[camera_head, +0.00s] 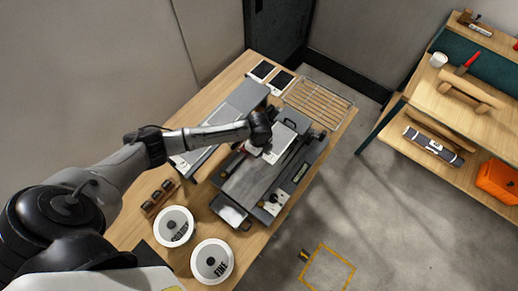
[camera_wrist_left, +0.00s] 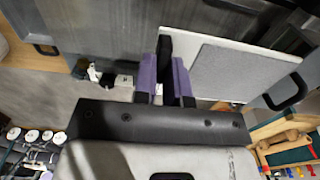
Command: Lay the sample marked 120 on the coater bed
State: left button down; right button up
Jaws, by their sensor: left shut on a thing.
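My left gripper (camera_head: 266,146) is over the upper part of the coater and shut on a pale panel with a grey face (camera_head: 283,139). In the left wrist view the purple fingers (camera_wrist_left: 165,80) close at the edge of this panel (camera_wrist_left: 235,72), which extends to the right. No number is readable on it, so I cannot tell whether it is the sample marked 120. The dark coater bed (camera_head: 250,180) lies below; I cannot tell whether the panel touches it. Two dark cards (camera_head: 262,70) (camera_head: 282,80) lie at the table's far end. My right gripper is not in view.
A wire rack (camera_head: 319,103) stands beyond the coater. A long grey unit (camera_head: 238,104) is on its left. Two white tubs (camera_head: 174,238) (camera_head: 212,274), one marked FINE, and a small wooden holder (camera_head: 160,198) stand at the near end. Shelves (camera_head: 455,105) stand across the floor.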

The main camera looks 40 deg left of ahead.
aim_at(259, 163)
pick_arm(q)
jog(key=shift+r, duration=0.1)
notch_tip(259, 163, down, 3)
jog(key=shift+r+b, duration=0.1)
jog(key=shift+b, duration=0.7)
jog(key=shift+f+b, duration=1.05)
jog(key=shift+f, duration=0.85)
jog(key=shift+f+b, duration=0.45)
jog(key=shift+f, duration=0.35)
jog(key=shift+f, duration=0.1)
jog(key=shift+f, duration=0.35)
jog(key=c, duration=1.1)
grip_release()
